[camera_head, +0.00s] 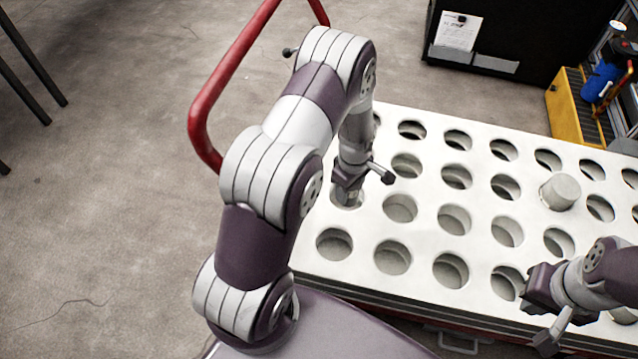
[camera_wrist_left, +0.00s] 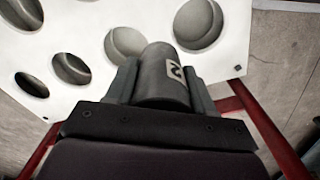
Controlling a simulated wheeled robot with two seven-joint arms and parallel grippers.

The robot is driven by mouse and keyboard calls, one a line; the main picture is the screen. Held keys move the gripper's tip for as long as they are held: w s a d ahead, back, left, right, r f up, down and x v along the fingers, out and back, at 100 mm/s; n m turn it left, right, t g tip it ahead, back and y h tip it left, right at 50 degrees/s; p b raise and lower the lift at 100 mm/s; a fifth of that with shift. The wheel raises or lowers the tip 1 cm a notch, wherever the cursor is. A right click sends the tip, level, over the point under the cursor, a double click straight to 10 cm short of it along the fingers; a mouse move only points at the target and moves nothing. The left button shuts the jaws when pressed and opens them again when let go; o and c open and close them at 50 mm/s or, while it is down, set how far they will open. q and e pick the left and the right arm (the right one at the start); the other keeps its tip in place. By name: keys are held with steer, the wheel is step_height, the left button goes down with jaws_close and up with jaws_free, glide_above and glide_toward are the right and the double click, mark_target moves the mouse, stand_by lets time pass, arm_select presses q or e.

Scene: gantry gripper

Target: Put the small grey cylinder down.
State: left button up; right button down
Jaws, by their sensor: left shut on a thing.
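The small grey cylinder (camera_wrist_left: 160,78) is between the fingers of my left gripper in the left wrist view, with a pale label marked in black on its side. My left gripper (camera_head: 347,192) is shut on it, pointing down at a hole near the left edge of the white holed board (camera_head: 425,190). How far the cylinder is above or inside that hole I cannot tell. My right gripper (camera_head: 530,298) is over the board's front right part; its fingertips are not clear.
Another pale cylinder (camera_head: 560,191) stands in a hole at the right. Most other visible holes are empty. A red tubular handle (camera_head: 202,105) rises at the left. A black case (camera_head: 515,40) and a yellow crate (camera_head: 577,108) stand behind. Open floor lies left.

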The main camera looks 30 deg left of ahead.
arm_select(q)
steer(key=s+a+f, duration=0.1)
steer(key=a+f, duration=0.1)
steer(key=a, duration=0.1)
steer(key=s+a+f+b, duration=0.1)
steer(key=a+f, duration=0.1)
steer(key=a, duration=0.2)
steer(key=s+a+f+b, duration=0.1)
steer(key=s+a+f, duration=0.1)
steer(key=a+f, duration=0.1)
steer(key=shift+a, duration=0.25)
steer(key=shift+a+f, duration=0.15)
steer(key=shift+f, duration=0.1)
step_height(320, 180, down, 3)
steer(key=shift+s+b, duration=0.1)
steer(key=shift+b, duration=0.6)
steer(key=shift+f, duration=0.35)
steer(key=shift+r, duration=0.1)
